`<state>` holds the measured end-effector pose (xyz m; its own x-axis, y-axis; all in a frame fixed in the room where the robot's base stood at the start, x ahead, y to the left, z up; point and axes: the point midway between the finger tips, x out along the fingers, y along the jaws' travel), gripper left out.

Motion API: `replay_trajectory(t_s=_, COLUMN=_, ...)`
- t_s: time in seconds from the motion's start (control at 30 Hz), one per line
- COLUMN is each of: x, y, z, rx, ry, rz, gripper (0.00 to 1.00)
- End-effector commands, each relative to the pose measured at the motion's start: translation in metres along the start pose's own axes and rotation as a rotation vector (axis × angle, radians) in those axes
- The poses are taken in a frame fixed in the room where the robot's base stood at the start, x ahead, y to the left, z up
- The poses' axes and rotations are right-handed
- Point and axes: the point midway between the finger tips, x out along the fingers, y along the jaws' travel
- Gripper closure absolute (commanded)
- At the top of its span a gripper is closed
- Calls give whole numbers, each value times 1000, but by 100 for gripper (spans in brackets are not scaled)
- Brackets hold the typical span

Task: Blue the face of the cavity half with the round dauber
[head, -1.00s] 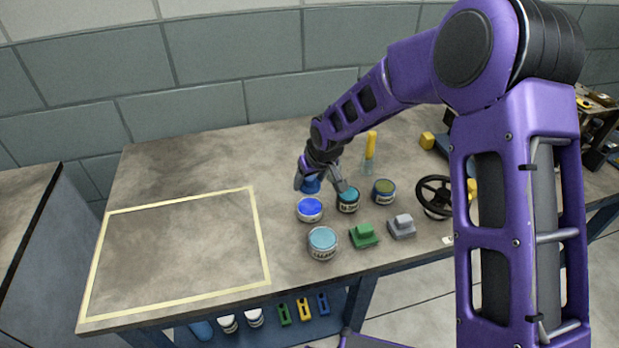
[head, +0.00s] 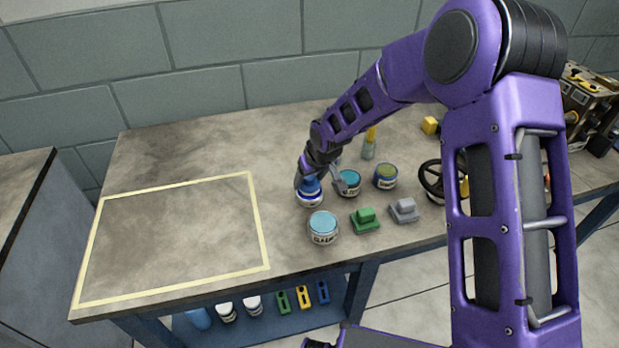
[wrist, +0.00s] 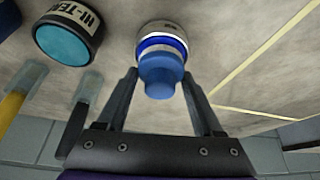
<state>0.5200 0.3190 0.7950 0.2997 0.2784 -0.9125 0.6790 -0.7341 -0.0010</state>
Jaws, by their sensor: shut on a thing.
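My gripper (head: 318,181) is shut on the round dauber (wrist: 160,76), a blue round-bodied piece between its fingers. The dauber (head: 310,186) is over the mouth of the tin of blue paste (head: 309,201). In the wrist view the tin (wrist: 160,28) has a pale side and a blue ring shows around the dauber's far end. I cannot tell whether the dauber touches the paste. I cannot make out the cavity half for sure in either view.
Close to the gripper stand a teal-topped tin (head: 348,184), a green-topped tin (head: 385,175) and a light-blue-topped tin (head: 323,226). Green (head: 365,220) and grey (head: 404,210) handled blocks and a black handwheel (head: 431,180) lie right. The taped rectangle (head: 259,222) is empty.

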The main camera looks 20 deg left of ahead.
Motion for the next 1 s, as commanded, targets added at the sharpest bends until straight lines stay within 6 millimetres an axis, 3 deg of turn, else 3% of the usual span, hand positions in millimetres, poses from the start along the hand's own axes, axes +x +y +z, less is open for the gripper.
replay_trajectory(t_s=1.0, x=7, y=0, z=3, rx=0, ry=0, rz=0, gripper=76)
